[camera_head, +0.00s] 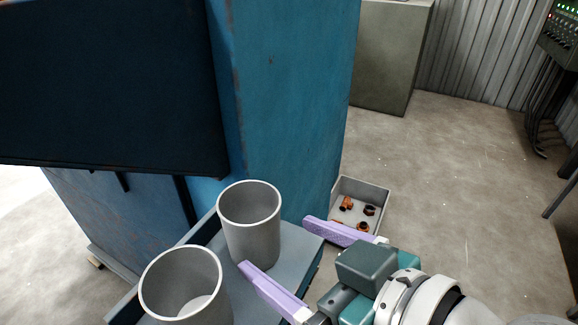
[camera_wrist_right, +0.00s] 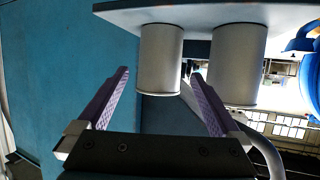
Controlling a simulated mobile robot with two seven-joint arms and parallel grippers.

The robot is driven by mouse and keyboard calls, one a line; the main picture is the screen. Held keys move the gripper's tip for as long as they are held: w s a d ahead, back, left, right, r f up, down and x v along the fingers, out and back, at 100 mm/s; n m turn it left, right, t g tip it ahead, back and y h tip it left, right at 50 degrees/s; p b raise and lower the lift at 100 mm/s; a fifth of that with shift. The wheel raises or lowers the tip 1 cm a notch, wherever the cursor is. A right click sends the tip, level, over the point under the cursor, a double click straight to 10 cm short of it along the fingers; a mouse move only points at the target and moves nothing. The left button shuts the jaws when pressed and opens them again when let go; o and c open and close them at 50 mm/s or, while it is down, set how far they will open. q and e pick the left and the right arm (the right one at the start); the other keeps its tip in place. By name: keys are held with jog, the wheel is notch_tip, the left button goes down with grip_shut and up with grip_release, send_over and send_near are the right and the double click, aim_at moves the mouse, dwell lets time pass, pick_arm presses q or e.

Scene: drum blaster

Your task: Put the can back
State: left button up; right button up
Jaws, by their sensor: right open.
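Two grey, open-topped cans stand on a blue-grey shelf (camera_head: 298,244). The far can (camera_head: 250,228) is beside the blue machine. The near can (camera_head: 180,285) is at the bottom left and has something pale inside. My right gripper (camera_head: 273,243) is open, with purple fingers pointing left at the far can. One fingertip overlaps its lower front in the picture; contact cannot be told. The right wrist view looks upside down, with the far can (camera_wrist_right: 160,60) beyond and between the fingertips and the near can (camera_wrist_right: 236,65) to the right. My left gripper is out of view.
The blue machine (camera_head: 290,100) fills the upper left, with a dark panel (camera_head: 110,90) overhanging the shelf. A grey bin (camera_head: 372,190) with several orange-brown parts lies behind the right gripper. Open concrete floor (camera_head: 460,180) extends to the right.

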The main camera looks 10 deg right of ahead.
jog(key=s+d+m+g+h, duration=0.4)
jog(key=s+d+g+h, duration=0.3)
jog(key=s+d, duration=0.7)
jog(key=shift+s+d+r+m+g, duration=0.15)
jog(key=shift+s+r+m+g, duration=0.2)
jog(key=shift+s, duration=0.7)
jog(key=shift+p, duration=0.35)
